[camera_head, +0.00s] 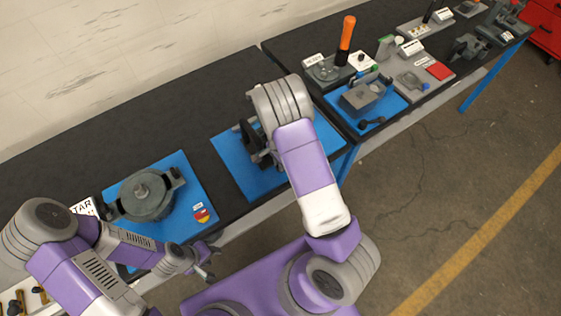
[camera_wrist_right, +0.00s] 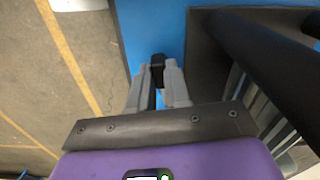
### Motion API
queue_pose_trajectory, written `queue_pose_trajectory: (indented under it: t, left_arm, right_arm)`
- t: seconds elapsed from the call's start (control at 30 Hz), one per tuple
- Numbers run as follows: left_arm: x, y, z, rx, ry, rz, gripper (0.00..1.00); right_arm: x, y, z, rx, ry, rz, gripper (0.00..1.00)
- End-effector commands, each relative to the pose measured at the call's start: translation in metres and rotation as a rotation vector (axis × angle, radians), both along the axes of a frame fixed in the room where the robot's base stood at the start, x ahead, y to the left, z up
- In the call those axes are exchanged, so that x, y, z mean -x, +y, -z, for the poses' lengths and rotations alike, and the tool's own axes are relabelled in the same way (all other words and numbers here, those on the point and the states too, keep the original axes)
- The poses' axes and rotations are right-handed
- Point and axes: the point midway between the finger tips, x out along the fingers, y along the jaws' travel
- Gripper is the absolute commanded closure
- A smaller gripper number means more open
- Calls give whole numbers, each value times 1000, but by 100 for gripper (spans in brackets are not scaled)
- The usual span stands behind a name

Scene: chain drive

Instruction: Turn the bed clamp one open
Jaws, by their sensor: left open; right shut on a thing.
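A dark device (camera_head: 259,157) stands on the middle blue mat (camera_head: 228,166) in the head view, partly hidden by my right arm. In the right wrist view, my right gripper (camera_wrist_right: 157,72) is shut on a small black piece (camera_wrist_right: 157,61), which I take to be the handle of bed clamp one. Only its end shows between the fingertips, so I cannot tell how far the clamp is turned. In the head view the right fingers are hidden behind the arm. My left gripper (camera_head: 212,262) is open and empty, low in front of the left blue mat, away from the device.
A grey round pot-like fixture (camera_head: 146,194) stands on the left blue mat (camera_head: 196,190). A grey box-like fixture (camera_head: 362,97) and an orange-handled lever (camera_head: 346,38) stand to the right. In the wrist view a thick dark bar (camera_wrist_right: 268,62) lies close right of the fingers.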

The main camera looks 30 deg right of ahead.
Motion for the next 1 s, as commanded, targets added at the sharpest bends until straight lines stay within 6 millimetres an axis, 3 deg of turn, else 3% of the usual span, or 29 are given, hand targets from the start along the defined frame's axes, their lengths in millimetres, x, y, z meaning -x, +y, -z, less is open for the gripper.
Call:
queue_pose_trajectory:
  t: [0.33, 0.87, 0.9, 1.0]
  left_arm:
    - [0, 0, -6, 0, 0, 0, 57]
    - [0, 0, -6, 0, 0, 0, 57]
    - [0, 0, -6, 0, 0, 0, 57]
    - [0, 0, -6, 0, 0, 0, 57]
  right_arm:
    - [-1, 0, -1, 1, -2, 127, 100]
    - [-2, 0, 0, 0, -3, 149, 100]
    - [-2, 0, 0, 0, -3, 150, 77]
    - [-1, 0, 0, 1, -2, 148, 62]
